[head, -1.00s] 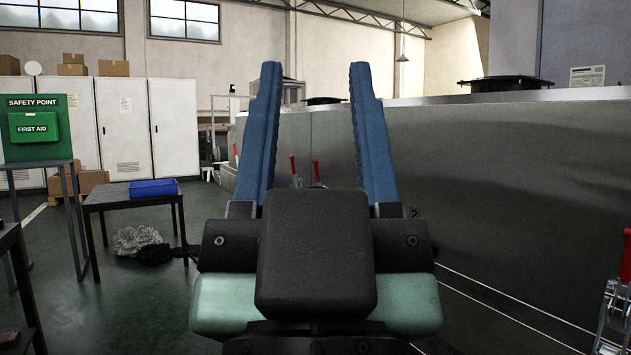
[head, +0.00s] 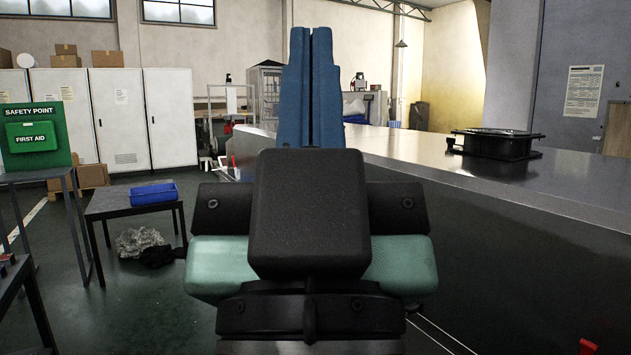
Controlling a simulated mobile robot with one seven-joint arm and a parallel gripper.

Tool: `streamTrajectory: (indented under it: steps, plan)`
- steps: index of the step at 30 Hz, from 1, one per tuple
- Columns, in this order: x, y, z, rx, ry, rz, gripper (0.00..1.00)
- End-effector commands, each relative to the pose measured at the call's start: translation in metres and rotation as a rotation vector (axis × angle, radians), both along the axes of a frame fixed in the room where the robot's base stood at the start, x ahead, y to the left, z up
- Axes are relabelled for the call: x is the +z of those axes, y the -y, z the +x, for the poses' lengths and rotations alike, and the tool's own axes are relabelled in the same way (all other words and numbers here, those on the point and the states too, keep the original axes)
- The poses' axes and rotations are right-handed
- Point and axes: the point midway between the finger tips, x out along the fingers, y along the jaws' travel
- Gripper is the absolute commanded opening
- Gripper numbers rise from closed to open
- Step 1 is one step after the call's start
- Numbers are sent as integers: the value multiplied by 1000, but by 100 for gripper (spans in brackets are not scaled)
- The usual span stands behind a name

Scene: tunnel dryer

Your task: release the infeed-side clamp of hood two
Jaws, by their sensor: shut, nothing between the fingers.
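My gripper (head: 311,45) is in the middle of the view with its two blue fingers pressed together, pointing up and away, empty. The long metal dryer hood (head: 420,160) runs along the right; its flat top and dark side show. At the bottom right edge, a small red part (head: 588,347), likely a clamp handle, is mostly cut off. Another small red part (head: 233,161) shows far off, left of my fingers. I cannot tell which clamp belongs to hood two. My gripper hides part of the hood side, and no number is readable there.
A dark round fitting (head: 497,142) sits on the hood top. At left stand a low table (head: 105,205) with a blue bin (head: 153,194) and a green first aid board (head: 35,140). A crumpled heap (head: 138,241) lies on the floor. White cabinets (head: 120,115) line the back.

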Motion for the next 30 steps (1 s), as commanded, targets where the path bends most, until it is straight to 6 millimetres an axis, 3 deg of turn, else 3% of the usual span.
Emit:
streamTrajectory:
  steps: [1,12,15,20,30]
  plan:
    - [36,0,0,0,0,0,0]
    - [159,0,0,1,0,0,0]
    - [184,0,0,1,0,0,0]
    - [200,0,0,1,0,0,0]
    - [197,0,0,1,-1,0,0]
